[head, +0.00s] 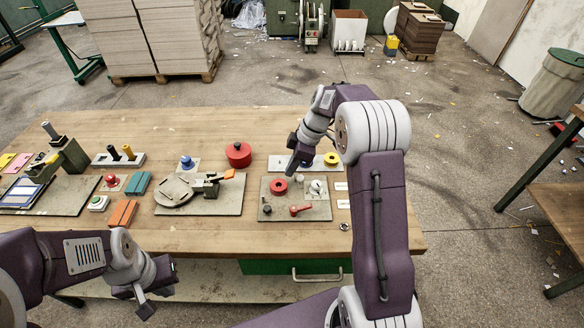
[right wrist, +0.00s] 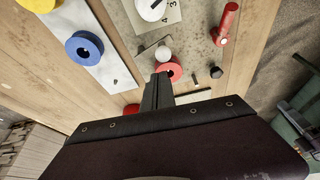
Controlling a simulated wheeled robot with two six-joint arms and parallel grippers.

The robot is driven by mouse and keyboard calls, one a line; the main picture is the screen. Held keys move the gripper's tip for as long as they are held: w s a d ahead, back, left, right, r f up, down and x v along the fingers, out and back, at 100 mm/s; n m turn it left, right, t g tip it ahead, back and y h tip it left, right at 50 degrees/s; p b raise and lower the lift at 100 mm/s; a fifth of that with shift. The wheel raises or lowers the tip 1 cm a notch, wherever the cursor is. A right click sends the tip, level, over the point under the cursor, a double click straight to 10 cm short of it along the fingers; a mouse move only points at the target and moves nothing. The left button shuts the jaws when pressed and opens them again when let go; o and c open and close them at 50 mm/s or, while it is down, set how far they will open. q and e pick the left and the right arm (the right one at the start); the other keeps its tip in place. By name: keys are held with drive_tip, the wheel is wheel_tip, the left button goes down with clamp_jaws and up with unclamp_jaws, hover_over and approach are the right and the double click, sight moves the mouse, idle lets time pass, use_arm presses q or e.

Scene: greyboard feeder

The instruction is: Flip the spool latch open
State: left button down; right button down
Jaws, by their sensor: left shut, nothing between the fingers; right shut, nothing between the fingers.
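A grey panel (head: 318,213) on the table carries a red ring (head: 280,186), a pale dial (head: 317,187), a red lever (head: 300,210) and a black knob (head: 267,209). I cannot tell which part is the spool latch. My right gripper (head: 292,170) is shut and empty, pointing down just above the red ring. In the right wrist view the shut fingers (right wrist: 161,78) overlap the red ring (right wrist: 174,70), beside a white knob (right wrist: 163,53); contact is unclear. The red lever (right wrist: 228,23) lies at upper right there. My left gripper (head: 143,303) is shut and empty at the near table edge.
A white strip with a yellow ring (head: 331,158) and a red drum (head: 238,154) stand behind the panel. A board (head: 228,207) with a grey disc and an orange-tipped clamp (head: 212,184) is left of it. Bare table lies near the front.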

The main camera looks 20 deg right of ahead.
drive_tip(key=a+r, duration=0.1)
drive_tip(key=w+a+r+p, duration=0.1)
drive_tip(key=a, duration=0.1)
drive_tip(key=shift+a, duration=0.2)
drive_tip(key=p+v, duration=0.1)
drive_tip(key=v, duration=0.7)
drive_tip(key=shift+d+r, duration=0.25)
drive_tip(key=shift+r, duration=0.1)
